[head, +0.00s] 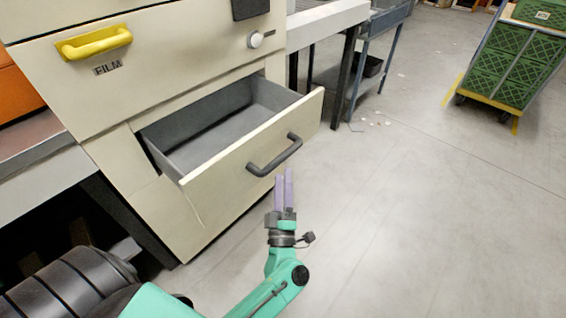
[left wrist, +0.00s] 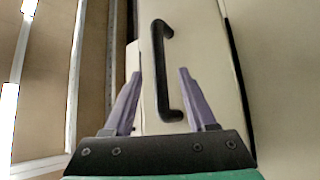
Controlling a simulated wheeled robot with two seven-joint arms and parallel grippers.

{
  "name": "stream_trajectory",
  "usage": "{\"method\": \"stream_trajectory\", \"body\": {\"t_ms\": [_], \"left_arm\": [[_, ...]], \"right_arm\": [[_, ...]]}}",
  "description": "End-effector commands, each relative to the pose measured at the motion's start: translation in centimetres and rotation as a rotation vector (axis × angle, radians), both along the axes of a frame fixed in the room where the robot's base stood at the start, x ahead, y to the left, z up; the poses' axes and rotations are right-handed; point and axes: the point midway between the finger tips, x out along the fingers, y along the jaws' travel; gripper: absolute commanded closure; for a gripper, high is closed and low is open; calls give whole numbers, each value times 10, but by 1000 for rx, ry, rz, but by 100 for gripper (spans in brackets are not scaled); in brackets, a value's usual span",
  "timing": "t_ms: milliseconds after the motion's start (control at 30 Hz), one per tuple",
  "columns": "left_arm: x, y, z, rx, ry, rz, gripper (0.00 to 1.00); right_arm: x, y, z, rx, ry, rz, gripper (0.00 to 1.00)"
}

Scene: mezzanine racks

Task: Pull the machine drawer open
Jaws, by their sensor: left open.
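The machine drawer (head: 262,157) stands well out from the beige machine (head: 170,75) in the head view. Its grey inside shows and looks empty. A dark bar handle (head: 275,156) is on its front; it also shows in the left wrist view (left wrist: 159,75). My left gripper (head: 284,172) is open, its purple fingers just below and in front of the handle. In the left wrist view the left gripper (left wrist: 160,72) has its fingers on either side of the handle's lower end in the picture; I cannot tell whether they touch it. My right gripper is not seen.
A workbench (head: 325,20) stands behind. A cart with green crates (head: 510,60) is at the far right. The floor (head: 430,200) right of the drawer is clear.

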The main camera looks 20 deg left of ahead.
Motion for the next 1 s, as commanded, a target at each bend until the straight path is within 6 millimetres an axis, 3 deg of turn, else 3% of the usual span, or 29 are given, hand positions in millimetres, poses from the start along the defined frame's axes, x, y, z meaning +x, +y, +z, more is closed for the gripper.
{"method": "stream_trajectory", "body": {"t_ms": [200, 333, 867, 1000], "left_arm": [[-47, -21, -24, 0, 4, -1, 43], [-61, -27, -29, -1, 1, 0, 43], [-64, -28, -29, 0, 0, 0, 43], [-55, -42, -35, 115, 102, -90, 43]], "right_arm": [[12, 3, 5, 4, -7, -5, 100], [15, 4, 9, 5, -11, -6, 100], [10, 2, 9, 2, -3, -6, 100], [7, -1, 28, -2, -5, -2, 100]]}}
